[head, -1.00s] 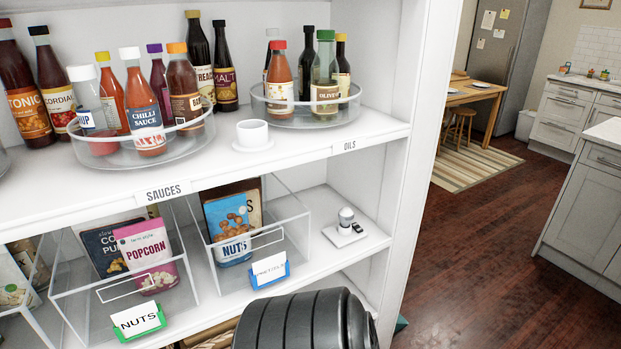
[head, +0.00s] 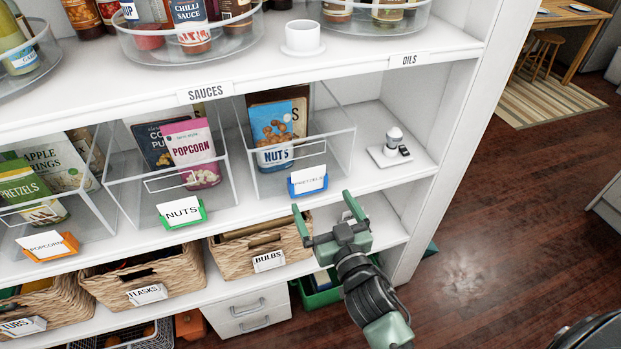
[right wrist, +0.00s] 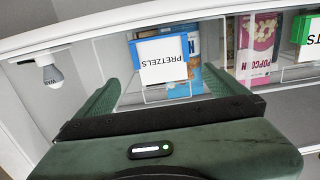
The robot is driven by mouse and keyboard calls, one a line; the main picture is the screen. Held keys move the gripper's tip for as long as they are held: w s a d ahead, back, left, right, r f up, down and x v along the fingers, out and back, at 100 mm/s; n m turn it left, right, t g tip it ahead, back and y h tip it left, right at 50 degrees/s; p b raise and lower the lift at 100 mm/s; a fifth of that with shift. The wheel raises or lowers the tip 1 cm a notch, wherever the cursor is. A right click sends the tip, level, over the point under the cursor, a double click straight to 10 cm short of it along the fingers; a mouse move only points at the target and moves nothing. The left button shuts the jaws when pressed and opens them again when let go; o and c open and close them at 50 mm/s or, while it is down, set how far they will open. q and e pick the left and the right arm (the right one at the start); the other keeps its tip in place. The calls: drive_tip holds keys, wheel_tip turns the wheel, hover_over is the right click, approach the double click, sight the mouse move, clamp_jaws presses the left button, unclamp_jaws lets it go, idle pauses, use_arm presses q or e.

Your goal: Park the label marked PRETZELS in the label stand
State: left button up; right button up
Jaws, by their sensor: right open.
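The PRETZELS label is a white card in a blue clip (head: 309,181). It sits on the front of the clear bin (head: 345,150) that holds the NUTS pouches; the card reads PRETZELS, upside down, in the right wrist view (right wrist: 163,62). My right gripper (head: 324,207) is open and empty, just below and in front of this label in the head view. In the right wrist view its fingers (right wrist: 160,85) are spread on either side of the label, apart from it. I cannot tell for sure which thing is the label stand. My left gripper is not in view.
A light bulb on a small white base (head: 391,150) stands right of the bin. A white cup-like holder (head: 302,40) stands on the upper shelf. The NUTS label (head: 182,213) and POPCORN label (head: 48,245) hang on neighbouring bins. Wicker baskets (head: 262,250) stand below.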

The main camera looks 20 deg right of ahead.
sight(309, 175)
drive_tip(key=w, duration=0.2)
drive_tip(key=w+r+p, duration=0.1)
drive_tip(key=w, duration=0.4)
drive_tip(key=shift+a+r+p, duration=0.3)
drive_tip(key=shift+r, duration=0.05)
drive_tip(key=shift+w+f, duration=0.1)
drive_tip(key=shift+w, duration=0.35)
drive_tip(key=shift+s, duration=0.1)
drive_tip(key=c, duration=1.3)
